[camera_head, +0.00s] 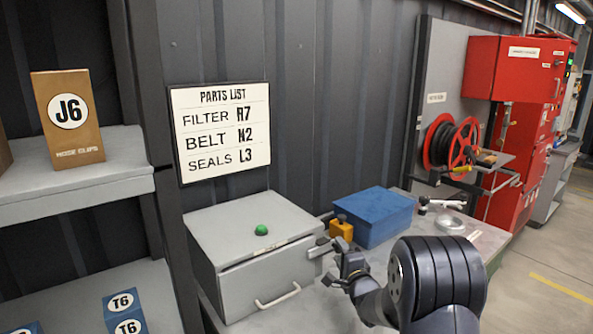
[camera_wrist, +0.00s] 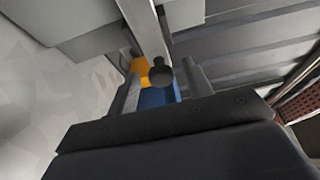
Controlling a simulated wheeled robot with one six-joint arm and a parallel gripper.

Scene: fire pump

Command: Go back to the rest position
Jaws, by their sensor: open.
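My gripper (camera_head: 328,265) is just right of the grey box (camera_head: 262,285) on the bench, its fingers toward the box's right front corner. In the wrist view my gripper (camera_wrist: 163,82) is open, with one finger on each side. A grey bar with a dark round knob (camera_wrist: 160,75) shows between the fingers; I cannot tell whether they touch it. The box has a green button (camera_head: 261,230) on its top and a pale handle (camera_head: 278,297) on its front. My arm hides part of the bench.
A blue box (camera_head: 374,217) and an orange block (camera_head: 341,228) stand behind my gripper on the bench. A red hose reel (camera_head: 460,148) and red cabinets (camera_head: 520,75) are at the right. Shelves with labelled boxes (camera_head: 68,115) are at the left. Floor at the far right is clear.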

